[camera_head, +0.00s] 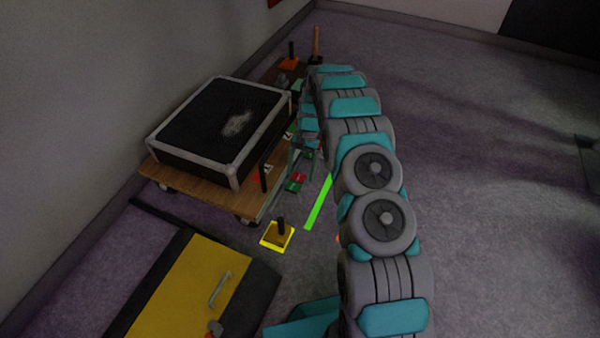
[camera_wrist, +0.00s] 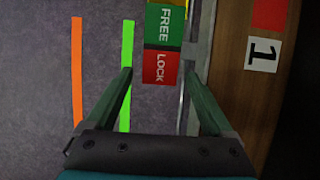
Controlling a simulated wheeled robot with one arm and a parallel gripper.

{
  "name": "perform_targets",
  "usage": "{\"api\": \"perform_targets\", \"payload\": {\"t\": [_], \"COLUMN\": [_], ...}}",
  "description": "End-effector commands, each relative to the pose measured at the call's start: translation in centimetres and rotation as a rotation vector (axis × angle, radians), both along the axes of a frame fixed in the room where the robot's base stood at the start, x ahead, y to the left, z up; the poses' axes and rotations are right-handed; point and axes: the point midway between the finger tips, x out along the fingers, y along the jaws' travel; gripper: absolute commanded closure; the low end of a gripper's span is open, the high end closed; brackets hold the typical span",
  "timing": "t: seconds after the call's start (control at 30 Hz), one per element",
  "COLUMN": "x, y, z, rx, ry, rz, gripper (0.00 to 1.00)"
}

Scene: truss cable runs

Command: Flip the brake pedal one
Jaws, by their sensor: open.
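A small plate, green with FREE and red with LOCK (camera_wrist: 160,68), lies beside the wooden dolly's edge in the wrist view. It also shows in the head view as a red and green patch (camera_head: 294,185). A white tag with the number 1 (camera_wrist: 262,53) is on the dolly deck to its right. I cannot tell whether this plate is the brake pedal itself or only its marking. My gripper (camera_wrist: 158,72) is open and empty, its fingers on either side of the LOCK end. In the head view my gripper (camera_head: 303,152) is beside the dolly, partly hidden.
A black case (camera_head: 215,120) sits on the wooden dolly (camera_head: 205,192). A yellow-based post (camera_head: 280,236) and a yellow and black box (camera_head: 195,285) stand in front. Green (camera_wrist: 127,65) and orange (camera_wrist: 77,70) strips mark the floor. Right floor is open.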

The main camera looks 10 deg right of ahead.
Motion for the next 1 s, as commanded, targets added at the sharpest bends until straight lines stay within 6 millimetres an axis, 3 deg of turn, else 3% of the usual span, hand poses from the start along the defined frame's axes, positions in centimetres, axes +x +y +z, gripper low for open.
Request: {"api": "perform_targets", "payload": {"t": [0.4, 1.0], "x": [2.0, 2.0], "y": [-1.3, -1.4], "z": [5.7, 6.4], "rx": [0.001, 0.000], "ry": [0.000, 0.000], "rz": [0.002, 0.003], "gripper": [0.12, 0.12]}}
